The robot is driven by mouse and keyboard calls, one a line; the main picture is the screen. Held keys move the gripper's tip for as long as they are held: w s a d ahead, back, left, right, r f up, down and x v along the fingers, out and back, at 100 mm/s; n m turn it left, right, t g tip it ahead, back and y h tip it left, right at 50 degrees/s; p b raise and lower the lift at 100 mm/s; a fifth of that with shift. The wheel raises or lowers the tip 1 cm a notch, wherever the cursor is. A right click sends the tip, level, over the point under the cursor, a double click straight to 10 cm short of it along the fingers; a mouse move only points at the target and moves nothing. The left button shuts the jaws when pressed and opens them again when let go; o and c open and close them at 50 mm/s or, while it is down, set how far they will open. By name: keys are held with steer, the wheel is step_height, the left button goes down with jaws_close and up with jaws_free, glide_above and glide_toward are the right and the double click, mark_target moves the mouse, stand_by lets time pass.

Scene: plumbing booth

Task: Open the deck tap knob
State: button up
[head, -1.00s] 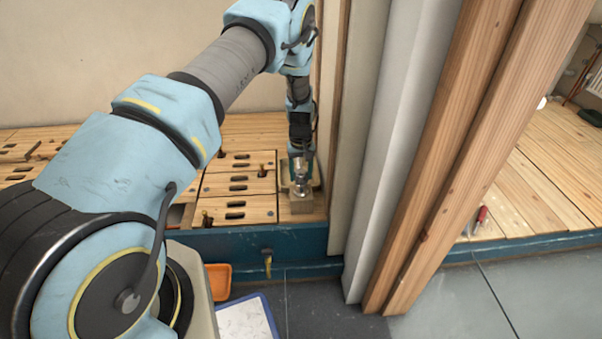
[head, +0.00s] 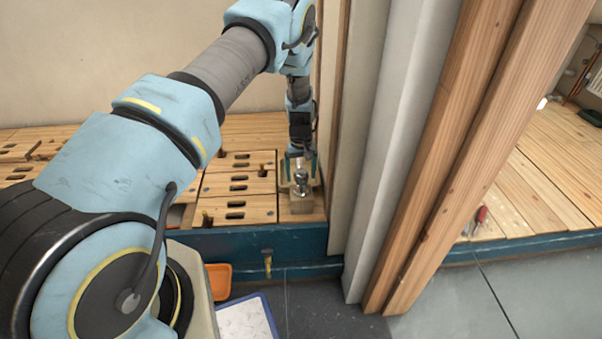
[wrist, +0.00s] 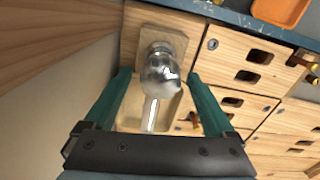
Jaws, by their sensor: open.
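The deck tap has a shiny chrome knob (wrist: 160,76) on a wooden block (wrist: 181,30). In the wrist view it stands between and slightly beyond the two green fingers of my gripper (wrist: 157,78), with a visible gap on each side. A chrome spout (wrist: 150,115) runs from the knob back toward my gripper, over a pale tray-like surface. In the head view the tap (head: 300,183) sits on its block (head: 302,206) near the deck's front edge, just in front of my gripper (head: 299,160). My gripper is open and holds nothing.
A wall panel and pale post (head: 385,150) stand close to the right of the tap. Slotted wooden deck panels (head: 238,185) lie to the left, with small brass fittings. An orange tray (head: 218,280) is below the blue deck edge (head: 230,242).

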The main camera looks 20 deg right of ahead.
mark_target(301, 171)
step_height(301, 171, up, 11)
steer(key=p, duration=0.1)
stand_by(0.4)
steer(key=shift+f, duration=0.1)
